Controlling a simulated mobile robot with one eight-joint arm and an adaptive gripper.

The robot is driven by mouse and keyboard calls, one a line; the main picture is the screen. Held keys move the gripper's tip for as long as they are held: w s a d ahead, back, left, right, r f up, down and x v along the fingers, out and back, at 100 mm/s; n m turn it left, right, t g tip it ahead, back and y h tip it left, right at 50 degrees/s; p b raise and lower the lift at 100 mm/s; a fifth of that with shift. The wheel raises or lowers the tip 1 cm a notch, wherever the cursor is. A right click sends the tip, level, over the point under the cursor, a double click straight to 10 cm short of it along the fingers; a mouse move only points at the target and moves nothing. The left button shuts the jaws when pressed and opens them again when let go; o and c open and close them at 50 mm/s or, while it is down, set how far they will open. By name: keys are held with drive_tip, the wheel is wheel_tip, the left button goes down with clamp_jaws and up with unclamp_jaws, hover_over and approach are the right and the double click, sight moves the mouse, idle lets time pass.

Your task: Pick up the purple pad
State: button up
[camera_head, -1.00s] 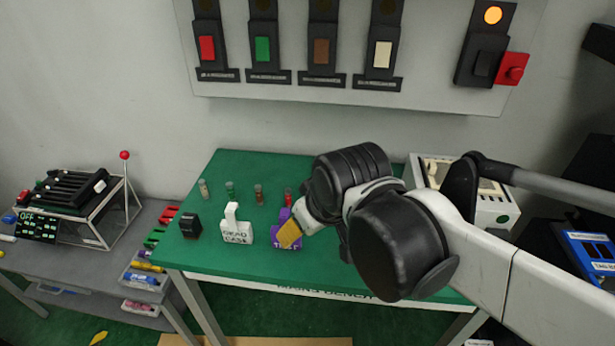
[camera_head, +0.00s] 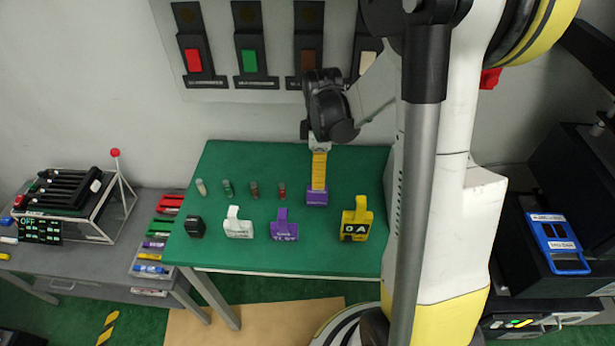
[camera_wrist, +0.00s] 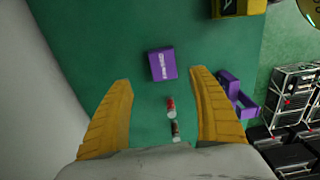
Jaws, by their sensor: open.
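The purple pad (camera_head: 317,198) is a small flat block with pale lettering on the green table. It also shows in the wrist view (camera_wrist: 162,65), ahead of and between the yellow fingertips. My gripper (camera_head: 319,180) points down just above or behind it; the head view shows the fingers edge-on. In the wrist view my gripper (camera_wrist: 160,80) is open, fingers wide apart, with nothing between them. I cannot tell how high it is above the pad. A purple handled stamp (camera_head: 284,228) stands left and nearer; it shows at right in the wrist view (camera_wrist: 234,94).
Several small vials (camera_head: 228,188) stand left of the pad. A white stamp (camera_head: 237,225), a black block (camera_head: 195,227) and a yellow stamp (camera_head: 355,222) stand along the near side. A wall panel (camera_head: 275,50) rises behind the table. Green table surface is clear around the pad.

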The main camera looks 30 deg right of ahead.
sight(317, 192)
wheel_tip(317, 192, down, 5)
drive_tip(key=shift+f+b, duration=0.1)
drive_tip(key=shift+b, duration=0.7)
drive_tip(key=f, duration=0.1)
drive_tip(key=f+b, duration=0.1)
drive_tip(key=f, duration=0.1)
drive_tip(key=f+b, duration=0.1)
drive_tip(key=f, duration=0.1)
drive_tip(key=shift+s+a+f, duration=0.15)
drive_tip(key=shift+a, duration=0.1)
drive_tip(key=c, duration=1)
